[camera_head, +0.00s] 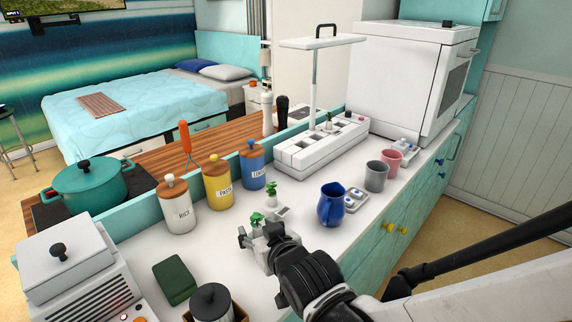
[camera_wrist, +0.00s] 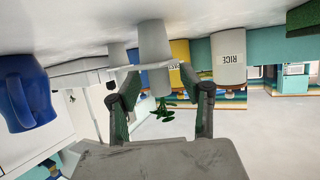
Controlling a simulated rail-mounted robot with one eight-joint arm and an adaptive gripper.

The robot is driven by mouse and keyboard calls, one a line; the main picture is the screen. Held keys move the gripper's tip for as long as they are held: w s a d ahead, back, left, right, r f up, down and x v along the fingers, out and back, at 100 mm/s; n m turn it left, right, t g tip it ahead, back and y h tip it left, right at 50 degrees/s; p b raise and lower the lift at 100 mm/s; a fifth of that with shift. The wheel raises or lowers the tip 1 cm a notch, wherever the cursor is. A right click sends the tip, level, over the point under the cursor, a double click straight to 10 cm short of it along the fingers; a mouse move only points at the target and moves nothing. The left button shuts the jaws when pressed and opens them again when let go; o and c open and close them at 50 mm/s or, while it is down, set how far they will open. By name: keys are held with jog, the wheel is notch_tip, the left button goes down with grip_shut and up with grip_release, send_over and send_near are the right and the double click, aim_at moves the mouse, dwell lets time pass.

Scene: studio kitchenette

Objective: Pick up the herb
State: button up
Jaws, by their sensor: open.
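A small herb with green leaves (camera_head: 257,218) stands on the white counter, right by my gripper (camera_head: 259,234) in the head view. Its pot is mostly hidden there by the gripper. A second small herb in a white pot (camera_head: 271,201) stands just behind it. In the upside-down wrist view, a pale pot (camera_wrist: 153,43) hangs from the top, with dark green leaves (camera_wrist: 166,110) below it. My open gripper (camera_wrist: 160,94) has its two fingers on either side of these leaves. I cannot tell whether either finger touches the plant.
A blue mug (camera_head: 331,204) stands to the right, with grey (camera_head: 376,177) and pink mugs beyond. A dark green block (camera_head: 175,279) and a dark-lidded jar (camera_head: 211,302) lie front left.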

grip_shut()
jog(key=shift+r, duration=0.1)
dwell(0.3)
jog(key=shift+r+p, duration=0.45)
jog(key=shift+r, duration=0.4)
notch_tip(320, 180, up, 2)
jog(key=shift+r+p, duration=0.15)
jog(key=shift+p, duration=0.35)
jog(key=s+a+r+p, duration=0.3)
jog(key=s+r, duration=0.4)
jog(key=s, duration=0.4)
jog(key=shift+a, duration=0.55)
